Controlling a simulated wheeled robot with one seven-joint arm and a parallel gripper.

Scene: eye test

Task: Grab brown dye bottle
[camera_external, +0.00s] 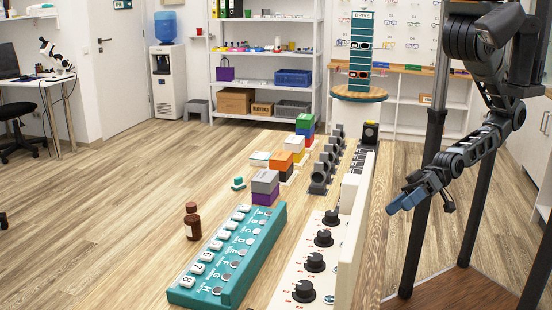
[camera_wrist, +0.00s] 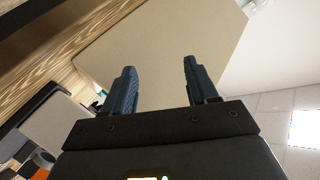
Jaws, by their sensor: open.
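The brown dye bottle (camera_external: 192,222) stands upright on the wood-patterned surface in the external view, left of the teal board with lettered round spots and numbered white tiles. It has a dark brown cap. My gripper (camera_external: 402,202) hangs at the right of the external view, far to the right of the bottle. A white panel with black dials lies between them. In the wrist view my gripper (camera_wrist: 160,72) is open, with two blue fingers apart and nothing between them. The bottle does not show in the wrist view.
The teal board (camera_external: 250,262) lies just right of the bottle. Right of it are the white dial panel (camera_external: 322,228) and an upright cream board (camera_external: 356,235). Stacked coloured boxes (camera_external: 265,182) stand behind. The wooden surface left of the bottle is clear.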

